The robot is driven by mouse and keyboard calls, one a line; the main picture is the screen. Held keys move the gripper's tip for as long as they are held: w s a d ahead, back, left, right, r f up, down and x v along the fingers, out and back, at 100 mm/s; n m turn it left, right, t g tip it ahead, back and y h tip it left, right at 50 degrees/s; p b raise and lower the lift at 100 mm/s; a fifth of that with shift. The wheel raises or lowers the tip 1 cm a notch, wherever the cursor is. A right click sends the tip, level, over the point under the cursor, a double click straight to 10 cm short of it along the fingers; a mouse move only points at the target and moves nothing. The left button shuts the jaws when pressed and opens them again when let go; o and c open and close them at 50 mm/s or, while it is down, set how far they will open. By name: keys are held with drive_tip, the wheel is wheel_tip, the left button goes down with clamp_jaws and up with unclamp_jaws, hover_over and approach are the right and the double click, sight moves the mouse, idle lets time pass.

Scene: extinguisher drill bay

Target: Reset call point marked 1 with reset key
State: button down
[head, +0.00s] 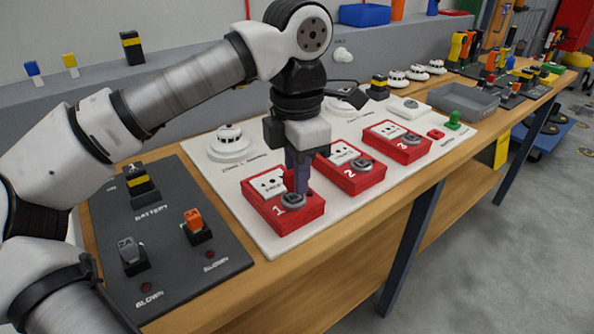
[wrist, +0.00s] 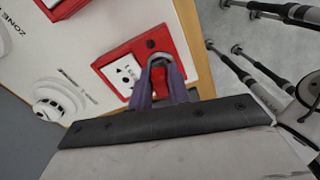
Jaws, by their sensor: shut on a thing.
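Call point 1 (head: 283,200) is a red box with a white panel and a grey round lock, at the near end of the white board. It also shows in the wrist view (wrist: 108,60). My gripper (head: 297,190) points down over its lock, and in the wrist view its purple fingers (wrist: 163,92) stand at the lock's grey ring. The fingers are shut on a small red piece, apparently the reset key (wrist: 162,74). Its lower end is hidden, so I cannot tell how deep it sits in the lock.
Call points 2 (head: 350,173) and 3 (head: 397,141) stand farther along the white board (head: 232,205). A dark battery panel (head: 172,262) with holders lies at the left. A grey tray (head: 462,103) and a green piece (head: 453,121) are at the right. The bench's front edge is close.

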drive_tip(key=shift+r+p, duration=1.2)
drive_tip(key=shift+r, duration=0.55)
